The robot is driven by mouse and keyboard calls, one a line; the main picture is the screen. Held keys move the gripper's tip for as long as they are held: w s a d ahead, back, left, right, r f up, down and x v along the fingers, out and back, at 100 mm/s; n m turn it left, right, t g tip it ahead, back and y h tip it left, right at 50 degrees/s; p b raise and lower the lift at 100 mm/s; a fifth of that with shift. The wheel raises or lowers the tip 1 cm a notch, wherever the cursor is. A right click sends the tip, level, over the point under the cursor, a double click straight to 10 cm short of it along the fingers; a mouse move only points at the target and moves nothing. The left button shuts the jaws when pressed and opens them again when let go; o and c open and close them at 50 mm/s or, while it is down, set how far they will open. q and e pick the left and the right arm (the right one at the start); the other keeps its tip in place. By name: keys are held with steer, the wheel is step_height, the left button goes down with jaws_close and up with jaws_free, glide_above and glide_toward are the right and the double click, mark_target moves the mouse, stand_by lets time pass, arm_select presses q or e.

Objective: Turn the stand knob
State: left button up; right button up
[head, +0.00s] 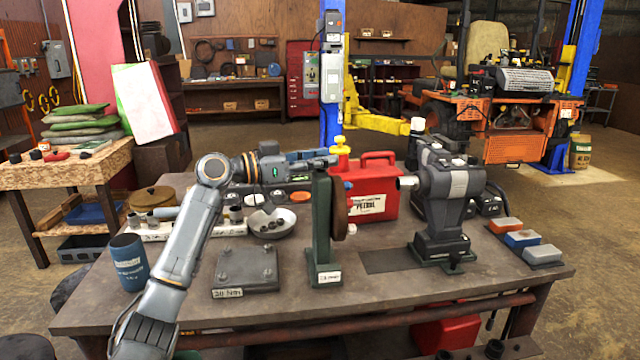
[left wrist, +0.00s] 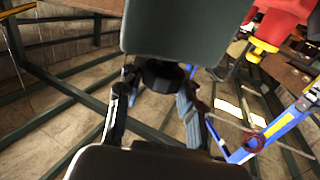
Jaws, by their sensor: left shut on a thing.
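The green upright stand (head: 325,235) stands on the workbench, with a brown disc (head: 341,205) on its right side and a small label at its foot. In the left wrist view, the stand's dark green plate (left wrist: 185,28) fills the top. A black knob (left wrist: 160,72) shows just under it. My left gripper (head: 326,159) reaches in from the left to the top of the stand. In the left wrist view, its two fingers (left wrist: 158,90) are shut on the black knob, one on each side. The knob is hidden in the head view. My right gripper is not seen.
A red petrol can (head: 375,190) with a yellow spout (head: 340,146) stands close behind the stand. A grey machine (head: 445,195) is to its right. A bolted plate (head: 246,268) and a bowl (head: 272,225) lie left.

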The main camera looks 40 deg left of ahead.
arm_select(q)
steer(key=m+g+h, duration=0.1)
steer(key=m+h, duration=0.1)
steer(key=shift+h, duration=0.3)
steer(key=shift+w+r+m+g+h, duration=0.1)
steer(key=shift+r+m+g+h, duration=0.05)
steer(key=shift+m+g+h, duration=0.95)
steer(key=shift+m+g+h+p, duration=0.9)
steer(key=shift+m+g+h, duration=0.4)
steer(key=shift+g, duration=0.4)
steer(key=shift+f+g+h, duration=0.2)
steer(key=shift+g+h, duration=0.2)
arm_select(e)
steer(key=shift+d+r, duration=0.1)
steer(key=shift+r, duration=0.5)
arm_select(q)
steer(key=shift+d+f+m+g, duration=0.1)
steer(key=shift+f+m+g, duration=0.15)
steer(key=shift+m+g, duration=0.05)
steer(key=o, duration=1.2)
steer(key=shift+w+d+r, duration=0.1)
steer(key=shift+r, duration=0.1)
